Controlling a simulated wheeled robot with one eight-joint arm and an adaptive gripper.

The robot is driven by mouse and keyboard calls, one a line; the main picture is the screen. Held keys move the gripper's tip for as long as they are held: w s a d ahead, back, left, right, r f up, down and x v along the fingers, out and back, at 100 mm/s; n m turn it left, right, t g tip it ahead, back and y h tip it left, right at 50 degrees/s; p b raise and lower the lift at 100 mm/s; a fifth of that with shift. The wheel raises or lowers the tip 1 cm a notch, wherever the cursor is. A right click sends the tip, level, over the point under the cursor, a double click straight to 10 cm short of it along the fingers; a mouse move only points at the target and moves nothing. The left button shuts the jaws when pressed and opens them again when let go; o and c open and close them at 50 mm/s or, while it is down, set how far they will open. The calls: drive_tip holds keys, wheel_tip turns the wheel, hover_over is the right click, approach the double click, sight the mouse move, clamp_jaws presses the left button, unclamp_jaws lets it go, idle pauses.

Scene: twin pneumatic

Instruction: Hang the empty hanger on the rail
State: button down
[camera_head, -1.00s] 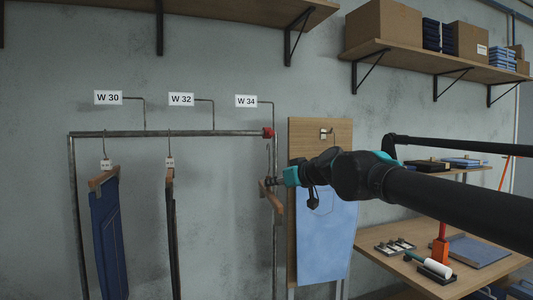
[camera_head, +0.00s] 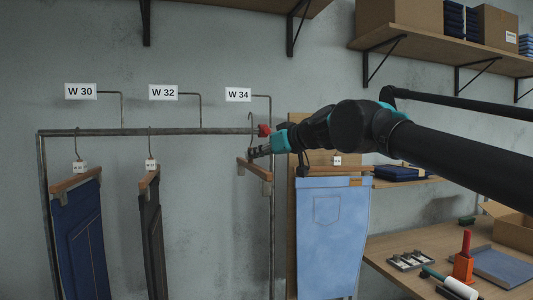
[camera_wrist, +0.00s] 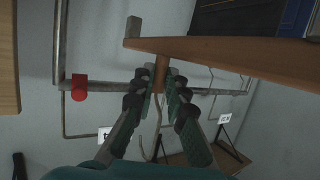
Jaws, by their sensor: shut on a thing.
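The empty wooden hanger (camera_head: 258,170) hangs from my gripper (camera_head: 256,152), which is shut on its neck below the hook. Its hook (camera_head: 251,122) points up, near the red-capped right end of the rail (camera_head: 180,131). In the head view the hook's top stands above the rail's line; I cannot tell whether it is over the rail or in front of it. In the wrist view the hanger's bar (camera_wrist: 230,52) crosses the top, with its neck between the fingers (camera_wrist: 160,85). The rail (camera_wrist: 215,91) passes behind the fingers.
Dark blue trousers (camera_head: 78,235) and black trousers (camera_head: 150,235) hang on the rail to the left, under signs W 30 and W 32. The W 34 sign (camera_head: 238,95) stands above the right end. Light blue jeans (camera_head: 330,235) hang on a board at right, near a workbench (camera_head: 395,250).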

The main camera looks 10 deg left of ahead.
drive_tip(key=w+a+f, duration=0.1)
drive_tip(key=w+a, duration=0.3)
drive_tip(key=w, duration=0.3)
drive_tip(key=w+a+f, duration=0.2)
drive_tip(key=w+a, duration=0.2)
drive_tip(key=w, duration=0.3)
drive_tip(key=shift+f, duration=0.2)
idle(1.4)
drive_tip(key=shift+w+a, duration=0.1)
drive_tip(key=c, duration=1.5)
unclamp_jaws()
drive_tip(key=shift+o, duration=0.2)
